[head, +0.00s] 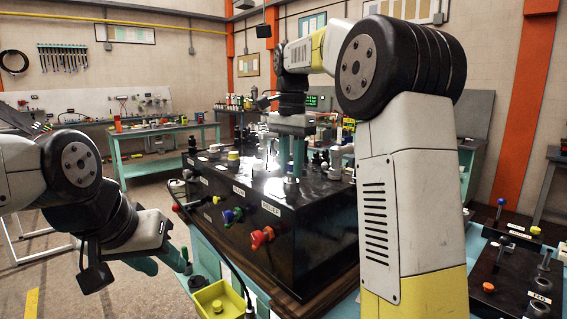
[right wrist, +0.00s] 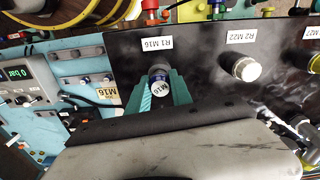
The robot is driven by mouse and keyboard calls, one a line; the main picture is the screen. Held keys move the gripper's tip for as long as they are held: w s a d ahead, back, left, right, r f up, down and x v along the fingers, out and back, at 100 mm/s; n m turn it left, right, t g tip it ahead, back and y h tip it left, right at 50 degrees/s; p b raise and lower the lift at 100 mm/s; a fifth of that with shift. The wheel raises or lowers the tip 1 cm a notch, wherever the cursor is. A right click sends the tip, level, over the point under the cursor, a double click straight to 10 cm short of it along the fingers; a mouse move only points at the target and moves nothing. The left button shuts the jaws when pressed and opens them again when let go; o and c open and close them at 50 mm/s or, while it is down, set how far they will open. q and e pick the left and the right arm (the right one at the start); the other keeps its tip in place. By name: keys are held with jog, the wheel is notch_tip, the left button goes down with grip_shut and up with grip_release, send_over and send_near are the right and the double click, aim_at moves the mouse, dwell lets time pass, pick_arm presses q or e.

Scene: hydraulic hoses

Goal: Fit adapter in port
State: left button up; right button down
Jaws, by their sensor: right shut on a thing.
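The adapter, marked M16 (right wrist: 160,86), has a round end face and sits between the teal fingers of my right gripper (right wrist: 160,92) in the right wrist view. The fingers are shut on it, right below the "R1 M16" label (right wrist: 156,44). In the head view my right gripper (head: 292,160) points down over the top of the black block (head: 310,225). The R1 port is hidden behind the adapter and fingers, so I cannot tell how deep the adapter sits. My left gripper (head: 162,262) is open and empty, left of the block.
The port beside the "R2 M22" label (right wrist: 241,37) holds a bright metal fitting (right wrist: 245,68). A yellow tray (head: 217,301) lies at the front. A gauge panel (right wrist: 25,85) stands left in the wrist view.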

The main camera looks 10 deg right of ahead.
aim_at(291, 163)
jog(key=shift+f, duration=0.35)
jog(key=c, duration=1.1)
grip_release()
notch_tip(291, 163, up, 8)
jog(key=shift+f, duration=0.1)
